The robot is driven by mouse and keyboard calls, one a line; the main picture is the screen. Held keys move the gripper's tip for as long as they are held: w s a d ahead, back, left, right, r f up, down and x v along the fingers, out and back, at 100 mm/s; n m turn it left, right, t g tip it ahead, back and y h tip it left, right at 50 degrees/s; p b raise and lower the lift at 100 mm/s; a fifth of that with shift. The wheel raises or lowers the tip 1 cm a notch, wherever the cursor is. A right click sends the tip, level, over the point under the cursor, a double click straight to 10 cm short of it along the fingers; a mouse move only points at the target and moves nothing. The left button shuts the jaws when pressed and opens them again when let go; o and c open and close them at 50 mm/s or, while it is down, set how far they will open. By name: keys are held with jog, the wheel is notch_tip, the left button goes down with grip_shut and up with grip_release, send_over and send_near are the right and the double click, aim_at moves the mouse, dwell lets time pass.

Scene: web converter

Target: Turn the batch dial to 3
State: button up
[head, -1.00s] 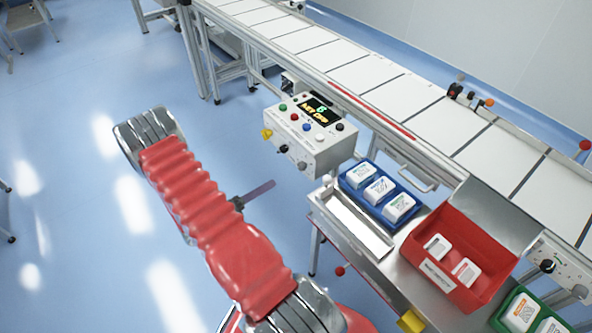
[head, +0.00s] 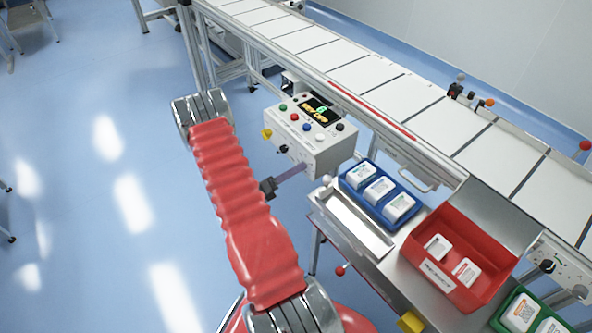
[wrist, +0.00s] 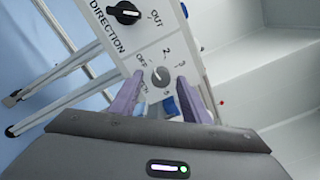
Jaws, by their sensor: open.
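The control box (head: 308,142) hangs beside the conveyor in the head view, with buttons and a lit display on top. In the wrist view a small grey round dial (wrist: 160,77) sits on its white front panel, with marks including OFF, 2 and 3 around it. A pale pointer line on the dial points roughly up, between OFF and 2; the exact setting is hard to read. My gripper (wrist: 160,86) is open, its purple fingers on either side of the dial, and contact is not clear. In the head view my gripper (head: 292,173) reaches the panel's lower front.
A black DIRECTION knob (wrist: 124,12) is on the same panel, up and left of the dial. A blue tray (head: 350,188) with white packs, a red bin (head: 468,232) and a metal chute (head: 352,226) stand right of the box. Open floor lies to the left.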

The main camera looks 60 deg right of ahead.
jog(key=shift+s+d, duration=0.25)
jog(key=shift+d, duration=0.3)
jog(key=shift+c, duration=0.4)
jog(key=c, duration=0.9)
jog(key=shift+a, duration=0.1)
jog(key=shift+c, duration=0.3)
